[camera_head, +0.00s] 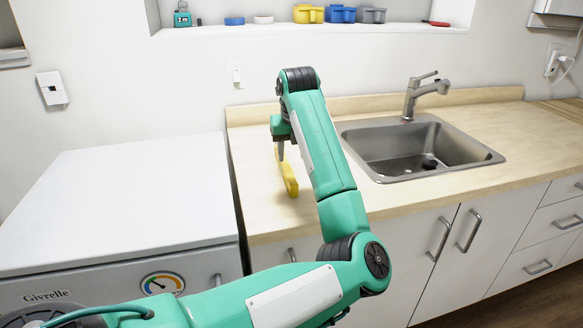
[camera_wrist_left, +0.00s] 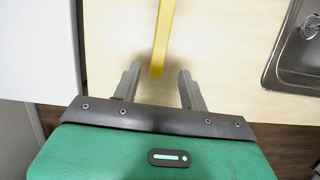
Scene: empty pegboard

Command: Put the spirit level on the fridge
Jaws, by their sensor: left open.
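The yellow spirit level (camera_head: 288,176) stands on the wooden counter left of the sink. In the left wrist view the level (camera_wrist_left: 162,36) runs from the top edge down to between the fingertips. My left gripper (camera_head: 279,151) is above the counter, close to the level's far part; the arm hides some of this area. In the wrist view the left gripper (camera_wrist_left: 157,76) is open, with a finger on each side of the level's near end and gaps visible. The white fridge (camera_head: 130,190) with a Givrelle label stands left of the counter, its flat top bare.
A steel sink (camera_head: 420,150) with a faucet (camera_head: 420,92) is set in the counter (camera_head: 262,205) to the right. A shelf (camera_head: 310,27) above holds a tape measure, rolls and coloured bins. A narrow gap separates the fridge from the counter.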

